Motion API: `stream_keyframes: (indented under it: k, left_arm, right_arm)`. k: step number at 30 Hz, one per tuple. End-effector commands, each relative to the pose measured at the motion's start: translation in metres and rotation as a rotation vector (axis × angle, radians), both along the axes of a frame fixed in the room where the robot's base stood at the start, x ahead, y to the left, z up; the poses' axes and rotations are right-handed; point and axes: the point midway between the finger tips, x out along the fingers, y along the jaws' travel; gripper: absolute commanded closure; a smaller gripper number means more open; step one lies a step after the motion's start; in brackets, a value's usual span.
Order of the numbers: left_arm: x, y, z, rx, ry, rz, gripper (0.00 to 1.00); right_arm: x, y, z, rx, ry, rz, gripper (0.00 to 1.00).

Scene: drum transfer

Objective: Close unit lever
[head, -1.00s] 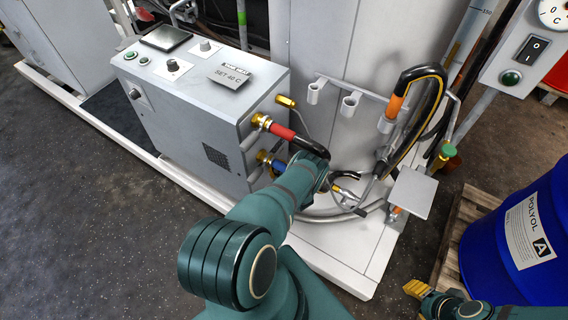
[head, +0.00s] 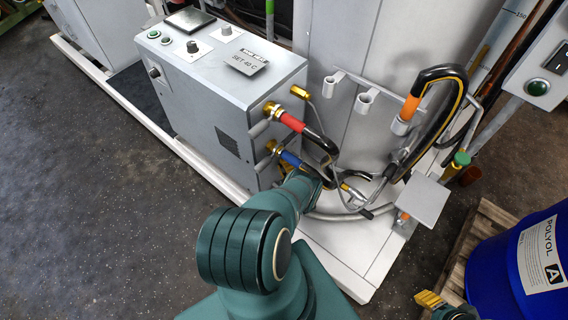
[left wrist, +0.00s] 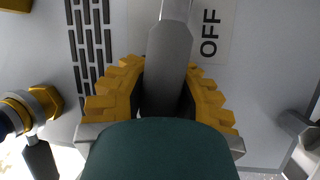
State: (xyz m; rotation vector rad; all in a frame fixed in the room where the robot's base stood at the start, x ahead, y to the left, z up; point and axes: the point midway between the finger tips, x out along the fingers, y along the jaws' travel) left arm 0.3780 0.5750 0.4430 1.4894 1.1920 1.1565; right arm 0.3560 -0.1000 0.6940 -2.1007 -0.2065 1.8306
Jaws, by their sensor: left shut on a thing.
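The unit is a grey box (head: 205,105) marked SET 40 C. In the left wrist view, a grey lever handle (left wrist: 168,60) stands between the ribbed yellow fingers of my left gripper (left wrist: 163,88). The gripper is shut on this lever, and the panel beside it reads OFF. The lever's lower end is hidden by my gripper. In the head view, my left arm hides the fingers and the held lever. My right gripper (head: 429,299) shows only a yellow finger part at the bottom right; I cannot tell its opening.
A red hose end (head: 292,122) and a blue hose end (head: 291,159) sit on brass fittings at the unit's side. A hose rack (head: 365,98) and a grey plate (head: 422,198) stand to the right. A blue drum (head: 500,270) stands on a pallet. Dark floor is free at left.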

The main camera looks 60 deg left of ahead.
Motion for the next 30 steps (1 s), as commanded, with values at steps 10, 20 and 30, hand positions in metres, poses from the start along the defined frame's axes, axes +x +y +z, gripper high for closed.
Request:
stream_keyframes:
  k: [10, 20, 30]
  left_arm:
    - [0.002, -0.007, -0.004, -0.01, 0.005, -0.011, 0.7]
    - [0.001, -0.003, -0.002, -0.005, 0.003, -0.005, 0.39]
    - [-0.003, -0.034, -0.007, -0.007, 0.004, -0.004, 0.39]
  right_arm:
    - [0.0, 0.0, 0.0, 0.0, 0.0, 0.0, 0.53]
    - [0.0, 0.0, 0.0, 0.0, 0.0, 0.0, 0.53]
    - [0.0, 0.0, 0.0, 0.0, 0.0, 0.0, 0.53]
